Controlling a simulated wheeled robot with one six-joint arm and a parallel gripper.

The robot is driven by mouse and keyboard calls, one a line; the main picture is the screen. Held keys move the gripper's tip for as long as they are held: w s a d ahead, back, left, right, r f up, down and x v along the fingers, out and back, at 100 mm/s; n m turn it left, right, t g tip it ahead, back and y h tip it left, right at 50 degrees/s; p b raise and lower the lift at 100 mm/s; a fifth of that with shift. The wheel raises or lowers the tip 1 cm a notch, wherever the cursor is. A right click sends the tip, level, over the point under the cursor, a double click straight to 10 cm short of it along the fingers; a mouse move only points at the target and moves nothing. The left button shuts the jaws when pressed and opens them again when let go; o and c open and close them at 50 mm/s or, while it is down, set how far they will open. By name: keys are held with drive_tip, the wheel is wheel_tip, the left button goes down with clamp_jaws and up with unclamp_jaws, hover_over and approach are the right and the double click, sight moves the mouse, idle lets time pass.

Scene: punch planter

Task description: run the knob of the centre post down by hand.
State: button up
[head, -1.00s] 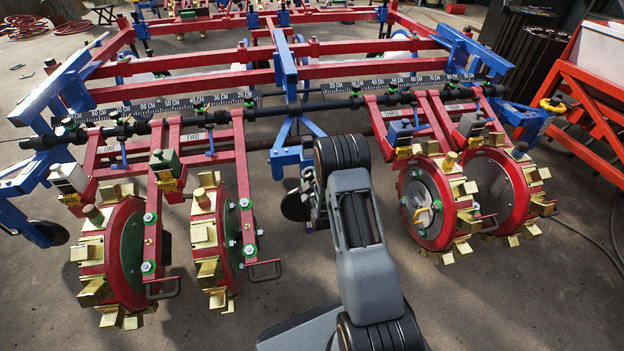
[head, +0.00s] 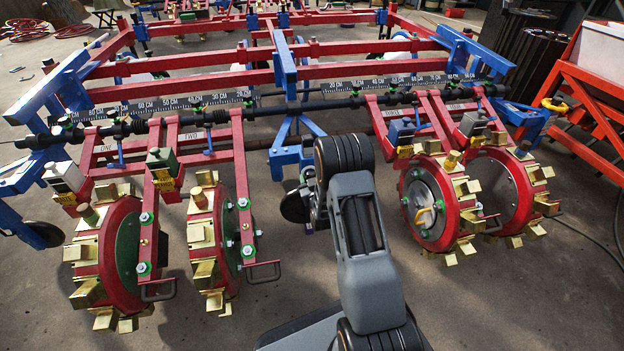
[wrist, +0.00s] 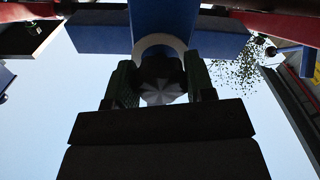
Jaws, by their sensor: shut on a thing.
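In the wrist view, my gripper (wrist: 160,88) points up, its two dark fingers on either side of a knob. The knob (wrist: 161,91) shows a pale, ribbed round face between the fingers, and they are shut on it. Behind it are a pale ring (wrist: 150,44) and the blue centre post (wrist: 163,18) with a blue cross-piece. In the head view, the blue upright of the machine's middle (head: 285,62) stands beyond my arm. My gripper (head: 318,208) is mostly hidden there behind my wrist, and the knob cannot be seen.
Red punch wheels with brass lugs stand close on both sides, at left (head: 120,250) and right (head: 430,205). A black crossbar (head: 330,104) and red frame beams lie beyond my arm. An orange-red stand (head: 575,110) is at far right. Bare floor lies between the wheel pairs.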

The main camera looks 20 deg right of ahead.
idle(0.5)
drive_tip(key=o, duration=0.9)
drive_tip(key=shift+s+a+p, duration=0.45)
drive_tip(key=shift+s+p, duration=0.2)
drive_tip(key=shift+s, duration=1.6)
drive_tip(key=shift+s+a+p, duration=0.45)
drive_tip(key=shift+s+p, duration=0.15)
drive_tip(key=shift+s, duration=1.65)
drive_tip(key=shift+s+a+p, duration=0.45)
drive_tip(key=shift+s+p, duration=0.2)
drive_tip(key=shift+s, duration=1.6)
drive_tip(key=shift+s, duration=0.1)
